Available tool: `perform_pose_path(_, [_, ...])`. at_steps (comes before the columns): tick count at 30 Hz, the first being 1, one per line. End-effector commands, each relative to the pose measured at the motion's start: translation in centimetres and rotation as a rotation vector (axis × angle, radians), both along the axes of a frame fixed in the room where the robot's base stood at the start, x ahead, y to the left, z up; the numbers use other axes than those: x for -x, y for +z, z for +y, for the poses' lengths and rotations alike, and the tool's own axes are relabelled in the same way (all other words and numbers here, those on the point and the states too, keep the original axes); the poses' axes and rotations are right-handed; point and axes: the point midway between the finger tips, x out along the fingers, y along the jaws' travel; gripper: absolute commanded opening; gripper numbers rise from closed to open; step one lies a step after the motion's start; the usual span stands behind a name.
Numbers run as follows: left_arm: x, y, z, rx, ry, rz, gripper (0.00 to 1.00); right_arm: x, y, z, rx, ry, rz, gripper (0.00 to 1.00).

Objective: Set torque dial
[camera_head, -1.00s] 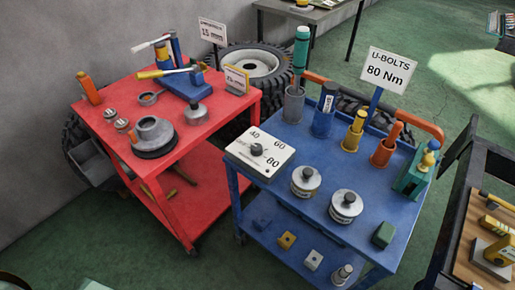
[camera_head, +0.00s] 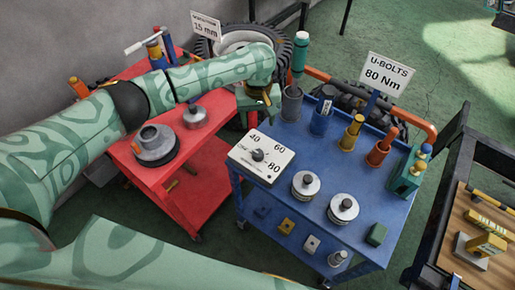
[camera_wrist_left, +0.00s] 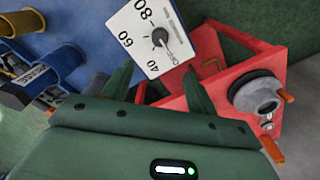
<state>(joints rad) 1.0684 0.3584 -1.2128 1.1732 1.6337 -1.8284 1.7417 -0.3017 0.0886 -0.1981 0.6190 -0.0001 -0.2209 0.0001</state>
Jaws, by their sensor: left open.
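The torque dial is a white plate (camera_head: 275,175) with a dark round knob (camera_head: 258,155) and the marks 40, 60 and 80. It sits at the near left corner of the blue cart's top. A grey pointer-like strip runs from the knob to a side away from 80, near small unreadable print. The dial plate also shows in the left wrist view (camera_wrist_left: 135,45). My left gripper (camera_head: 262,117) is open above the cart's back left area, behind the dial. In the left wrist view its fingers (camera_wrist_left: 160,69) are apart and empty, with the dial beyond them. My right gripper is out of view.
A sign (camera_head: 387,74) reads U-BOLTS 80 Nm. Two round silver weights (camera_head: 306,184) stand right of the dial, with several coloured holders behind. A red cart (camera_head: 190,165) is at left, a black-framed bench (camera_head: 440,215) at right.

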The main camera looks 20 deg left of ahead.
Motion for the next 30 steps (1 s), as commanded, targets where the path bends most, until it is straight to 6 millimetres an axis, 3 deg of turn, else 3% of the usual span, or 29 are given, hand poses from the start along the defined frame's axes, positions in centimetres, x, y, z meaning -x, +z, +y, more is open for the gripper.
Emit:
perform_pose_path(5, [0.0,-2.5,0.1,-0.002,0.015,0.008,0.58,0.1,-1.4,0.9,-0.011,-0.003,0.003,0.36])
perform_pose_path(18, [0.0,-13.4,0.1,-0.002,0.012,0.006,0.58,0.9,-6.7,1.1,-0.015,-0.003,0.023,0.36])
perform_pose_path(24, [-0.1,-15.7,0.1,-0.002,0.01,0.003,0.58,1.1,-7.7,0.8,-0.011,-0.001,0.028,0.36])
perform_pose_path(30, [-0.1,-16.0,0.1,0.0,0.01,0.001,0.58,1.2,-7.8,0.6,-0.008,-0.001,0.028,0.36])
